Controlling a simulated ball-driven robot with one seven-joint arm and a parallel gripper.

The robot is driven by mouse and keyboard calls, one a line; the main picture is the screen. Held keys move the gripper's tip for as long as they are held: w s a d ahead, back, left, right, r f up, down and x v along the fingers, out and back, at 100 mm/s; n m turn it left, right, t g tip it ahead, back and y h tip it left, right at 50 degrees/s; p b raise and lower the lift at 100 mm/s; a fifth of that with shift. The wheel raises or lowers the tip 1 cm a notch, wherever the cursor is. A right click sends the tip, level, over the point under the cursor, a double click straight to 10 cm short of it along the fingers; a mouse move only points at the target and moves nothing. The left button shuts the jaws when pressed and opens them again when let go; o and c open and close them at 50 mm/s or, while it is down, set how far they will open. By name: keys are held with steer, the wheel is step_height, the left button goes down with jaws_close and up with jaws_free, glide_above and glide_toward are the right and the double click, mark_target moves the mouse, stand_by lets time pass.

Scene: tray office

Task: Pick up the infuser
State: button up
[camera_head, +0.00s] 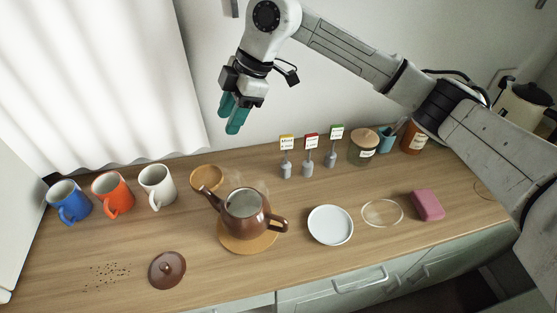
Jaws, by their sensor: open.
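Three small grey cylinders with upright stems and label tags stand near the back of the wooden counter. They look like infusers, but I cannot tell for certain: one has a yellow-topped tag (286,170), one a red-topped tag (308,161) and one a green-topped tag (331,159). My gripper (231,121) has teal fingers and points down. It is open and empty, high up and left of the three cylinders, touching nothing.
A brown teapot (243,212) stands open on a round wooden mat (246,248); its lid (167,269) lies front left. Blue (70,203), orange (113,195) and white (157,187) mugs stand left.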

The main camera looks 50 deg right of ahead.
mark_target(287, 136)
steer(key=s+d+m+g+h, duration=0.1)
steer(key=d, duration=0.2)
steer(key=s+d+f+m+g+h, duration=0.1)
steer(key=d, duration=0.3)
steer(key=s+d+f+m+h, duration=0.1)
steer(key=s+d+h, duration=0.1)
steer(key=d, duration=0.2)
steer(key=shift+d+f+g, duration=0.15)
steer(key=shift+d+g, duration=0.1)
steer(key=shift+g, duration=0.15)
steer(key=shift+m, duration=0.3)
steer(key=f, duration=0.5)
steer(key=shift+s+d+p, duration=0.2)
steer(key=shift+d+p, duration=0.15)
steer(key=shift+p, duration=0.05)
steer(key=shift+s+f+p, duration=0.15)
steer(key=shift+f+p, duration=0.75)
steer(key=shift+f, duration=2)
steer(key=shift+c, duration=0.2)
jaws_close()
